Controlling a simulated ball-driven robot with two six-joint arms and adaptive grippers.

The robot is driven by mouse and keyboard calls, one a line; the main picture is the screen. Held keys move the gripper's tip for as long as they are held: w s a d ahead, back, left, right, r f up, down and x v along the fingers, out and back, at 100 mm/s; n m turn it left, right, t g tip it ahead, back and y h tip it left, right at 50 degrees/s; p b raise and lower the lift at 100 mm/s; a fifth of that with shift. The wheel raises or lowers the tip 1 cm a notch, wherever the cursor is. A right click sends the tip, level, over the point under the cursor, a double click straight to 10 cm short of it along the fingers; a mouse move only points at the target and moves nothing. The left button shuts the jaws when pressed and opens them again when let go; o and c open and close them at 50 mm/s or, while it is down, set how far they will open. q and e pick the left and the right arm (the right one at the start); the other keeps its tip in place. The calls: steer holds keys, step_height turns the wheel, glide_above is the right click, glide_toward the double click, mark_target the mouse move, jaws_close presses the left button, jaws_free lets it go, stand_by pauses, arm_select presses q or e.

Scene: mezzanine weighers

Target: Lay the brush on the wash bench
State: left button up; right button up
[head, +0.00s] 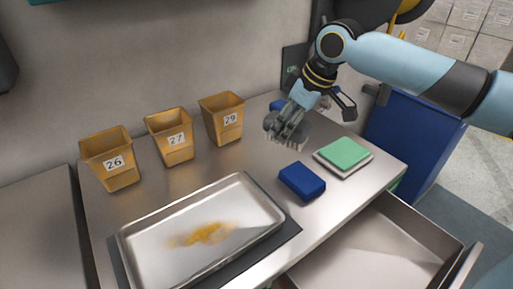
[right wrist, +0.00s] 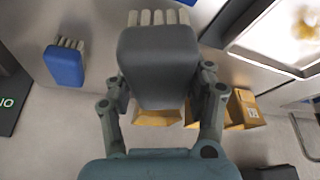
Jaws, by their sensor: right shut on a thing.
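A grey brush (right wrist: 158,62) with pale bristles is between the fingers of my right gripper (right wrist: 155,100) in the right wrist view. In the head view my right gripper (head: 288,122) is shut on this brush (head: 291,139), its bristles facing down close over the steel bench (head: 215,165). I cannot tell whether the bristles touch the bench. A second brush, blue with pale bristles (right wrist: 64,65), lies beyond; in the head view it is partly hidden behind the gripper (head: 277,104). My left gripper is not in view.
A blue block (head: 302,181) and a green pad on a pale one (head: 343,153) lie near the right front. Tan bins 26 (head: 112,172), 27 (head: 171,151) and 29 (head: 223,128) stand along the back. A stained metal tray (head: 150,240) is in front. A drawer (head: 370,250) stands open.

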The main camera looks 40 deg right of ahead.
steer(key=w+f, duration=0.1)
steer(key=w+a, duration=0.1)
steer(key=w+f, duration=0.1)
steer(key=w, duration=0.1)
steer(key=shift+a+f, duration=0.3)
steer(key=shift+w+a+f, duration=0.3)
steer(key=shift+w+f, duration=0.05)
steer(key=shift+w, duration=0.15)
steer(key=shift+w+a+f, duration=0.3)
steer(key=shift+w, duration=0.15)
steer(key=shift+w+a+f, duration=0.15)
step_height(320, 180, down, 3)
steer(key=shift+f+p, duration=0.2)
steer(key=shift+p, duration=0.1)
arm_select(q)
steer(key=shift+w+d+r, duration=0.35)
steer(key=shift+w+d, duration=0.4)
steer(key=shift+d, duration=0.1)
arm_select(e)
steer(key=shift+f, duration=0.35)
steer(key=shift+f, duration=0.15)
steer(key=o, duration=1.2)
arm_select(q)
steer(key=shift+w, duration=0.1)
